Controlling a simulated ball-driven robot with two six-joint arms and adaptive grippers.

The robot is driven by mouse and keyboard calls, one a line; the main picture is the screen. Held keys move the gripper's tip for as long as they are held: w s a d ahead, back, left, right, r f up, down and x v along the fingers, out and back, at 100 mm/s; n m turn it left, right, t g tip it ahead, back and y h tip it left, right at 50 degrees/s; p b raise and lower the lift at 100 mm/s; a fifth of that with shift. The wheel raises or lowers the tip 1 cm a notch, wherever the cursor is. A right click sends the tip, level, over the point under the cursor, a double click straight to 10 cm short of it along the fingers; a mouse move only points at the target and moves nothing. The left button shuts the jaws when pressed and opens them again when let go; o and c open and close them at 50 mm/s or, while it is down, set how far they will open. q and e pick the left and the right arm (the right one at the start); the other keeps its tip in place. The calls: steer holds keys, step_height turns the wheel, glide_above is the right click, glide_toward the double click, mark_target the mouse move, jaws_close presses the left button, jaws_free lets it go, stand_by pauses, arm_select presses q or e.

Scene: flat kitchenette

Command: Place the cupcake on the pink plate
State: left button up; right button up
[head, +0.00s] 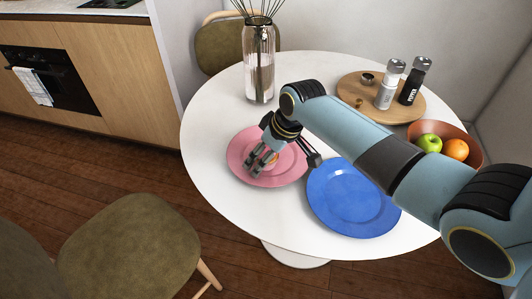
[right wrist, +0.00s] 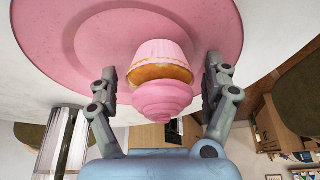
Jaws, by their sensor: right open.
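The pink plate (head: 240,153) lies on the white round table, and its pink surface fills the top of the right wrist view (right wrist: 60,30). The cupcake (right wrist: 160,52), with a pink wrapper and pink swirled frosting, is at the plate's middle in the right wrist view. In the head view it is mostly hidden by my right gripper (head: 259,164). In the right wrist view that gripper (right wrist: 160,72) is open, with one finger on each side of the cupcake and a visible gap at both sides. My left gripper is not in view.
A blue plate (head: 350,200) lies right of the pink plate. A glass vase (head: 259,65) stands behind. A wooden board (head: 350,88) with shakers (head: 390,85) and a fruit bowl (head: 470,140) are at the right. The table's left side is clear. A chair (head: 130,240) stands at front left.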

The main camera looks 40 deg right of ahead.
steer(key=shift+s+r, duration=0.1)
steer(key=shift+r, duration=0.4)
steer(key=p+v, duration=0.2)
steer(key=v, duration=0.9)
steer(key=shift+s, duration=0.1)
